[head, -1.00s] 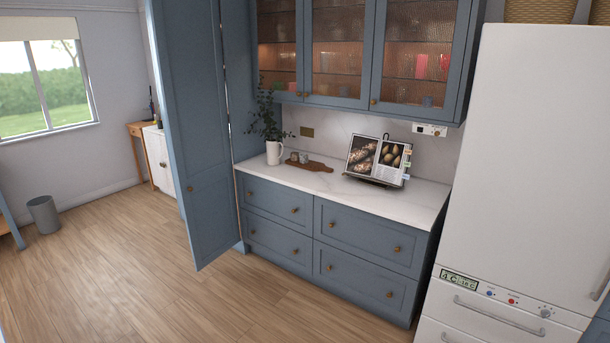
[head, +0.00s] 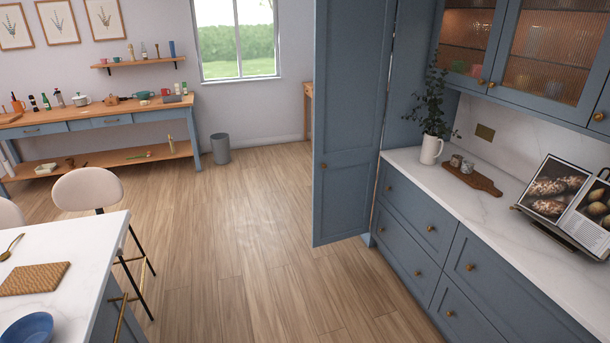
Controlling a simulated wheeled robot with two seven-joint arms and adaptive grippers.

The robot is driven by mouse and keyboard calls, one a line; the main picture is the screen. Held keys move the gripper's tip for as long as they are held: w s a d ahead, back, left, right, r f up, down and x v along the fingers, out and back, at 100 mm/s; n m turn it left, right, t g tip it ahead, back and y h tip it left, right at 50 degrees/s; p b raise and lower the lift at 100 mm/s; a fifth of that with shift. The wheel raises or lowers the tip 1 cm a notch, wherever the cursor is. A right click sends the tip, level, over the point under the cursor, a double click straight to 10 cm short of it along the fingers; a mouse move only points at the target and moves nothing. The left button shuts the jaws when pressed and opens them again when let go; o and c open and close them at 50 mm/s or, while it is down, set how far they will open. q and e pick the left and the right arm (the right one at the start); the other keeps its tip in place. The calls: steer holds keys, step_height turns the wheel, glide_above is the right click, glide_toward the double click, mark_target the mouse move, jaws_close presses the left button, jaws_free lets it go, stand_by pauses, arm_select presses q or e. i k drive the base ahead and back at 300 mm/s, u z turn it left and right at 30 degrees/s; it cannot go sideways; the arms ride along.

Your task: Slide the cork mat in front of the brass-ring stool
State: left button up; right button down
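A brown woven-looking mat (head: 35,278), likely the cork mat, lies flat on the white island top (head: 75,255) at the lower left of the head view. A cream stool (head: 88,188) with dark legs stands at the far side of the island, behind its right corner. A second cream stool (head: 10,214) is cut off by the left edge. I cannot tell which stool has the brass ring. Neither of my grippers is in view.
A tall blue door (head: 345,185) stands open at the cabinets. The wood floor (head: 240,250) between island and cabinets is clear. A grey bin (head: 220,148) stands by the wall.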

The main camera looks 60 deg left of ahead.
mark_target(37, 278)
steer(key=u, duration=2.65)
steer(key=i, duration=3.05)
steer(key=u, duration=3.8)
